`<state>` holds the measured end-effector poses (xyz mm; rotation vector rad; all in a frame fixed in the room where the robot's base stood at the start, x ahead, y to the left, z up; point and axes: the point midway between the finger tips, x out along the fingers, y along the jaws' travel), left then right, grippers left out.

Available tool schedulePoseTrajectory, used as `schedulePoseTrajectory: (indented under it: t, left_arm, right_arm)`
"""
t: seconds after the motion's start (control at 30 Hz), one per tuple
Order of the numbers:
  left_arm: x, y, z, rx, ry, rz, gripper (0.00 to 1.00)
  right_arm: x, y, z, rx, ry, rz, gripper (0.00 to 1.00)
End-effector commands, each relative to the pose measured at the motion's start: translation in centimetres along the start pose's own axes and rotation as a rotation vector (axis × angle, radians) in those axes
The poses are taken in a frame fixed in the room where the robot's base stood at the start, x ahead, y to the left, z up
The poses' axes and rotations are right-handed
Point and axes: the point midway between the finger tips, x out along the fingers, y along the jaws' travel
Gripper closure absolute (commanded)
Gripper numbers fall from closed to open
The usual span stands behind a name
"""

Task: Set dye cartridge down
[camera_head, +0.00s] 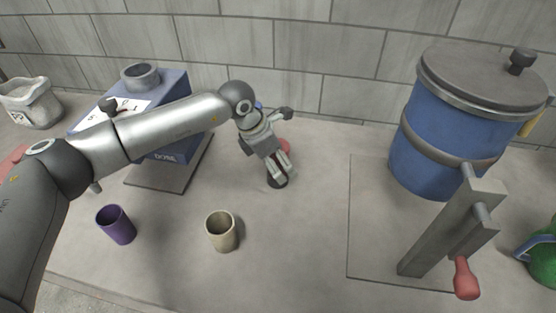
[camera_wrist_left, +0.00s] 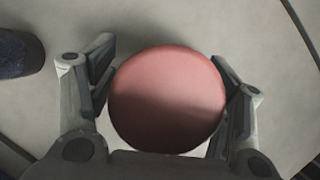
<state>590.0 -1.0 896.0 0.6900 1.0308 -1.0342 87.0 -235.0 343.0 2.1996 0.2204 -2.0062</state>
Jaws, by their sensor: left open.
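The dye cartridge (camera_wrist_left: 167,100) shows in the left wrist view as a round, dull red top between my left gripper's fingers (camera_wrist_left: 160,105). The fingers stand on either side of it and are open; I cannot tell whether either one touches it. In the head view my left gripper (camera_head: 279,174) points down at the bench, right of the blue scale. A small bit of red (camera_head: 285,146) shows behind it, and the gripper hides most of what is there. My right gripper is not in view.
A purple cup (camera_head: 117,225) and a beige cup (camera_head: 221,232) stand at the front left. A blue device (camera_head: 172,146) stands behind my left arm. A large blue lidded vessel (camera_head: 430,150) and a post with a red-handled lever (camera_head: 440,236) are at the right. The bench between is clear.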

Motion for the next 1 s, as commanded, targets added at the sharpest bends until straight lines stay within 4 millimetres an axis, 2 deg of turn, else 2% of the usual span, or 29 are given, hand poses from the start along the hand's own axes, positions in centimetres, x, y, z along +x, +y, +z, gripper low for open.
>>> schedulePoseTrajectory:
  t: [0.07,0.17,0.4,0.6,0.8,1.0]
  left_arm:
    - [-0.5,0.0,0.2,0.000,0.000,0.000,0.27]
    - [-1.8,0.1,0.1,0.001,-0.003,0.004,0.27]
    - [-7.1,0.1,0.1,0.001,-0.003,0.004,0.27]
    - [-10.6,0.1,0.1,-0.001,-0.001,0.003,0.27]
    - [-12.2,0.0,0.1,0.000,0.000,0.001,0.27]
    - [-12.3,0.0,0.1,0.000,0.000,0.000,0.27]
  right_arm:
    - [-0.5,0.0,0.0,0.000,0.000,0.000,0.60]
    - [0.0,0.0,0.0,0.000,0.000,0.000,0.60]
    - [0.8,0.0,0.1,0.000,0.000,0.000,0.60]
    - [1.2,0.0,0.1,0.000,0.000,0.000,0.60]
    - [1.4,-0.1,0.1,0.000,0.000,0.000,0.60]
    - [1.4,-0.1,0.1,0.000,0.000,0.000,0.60]
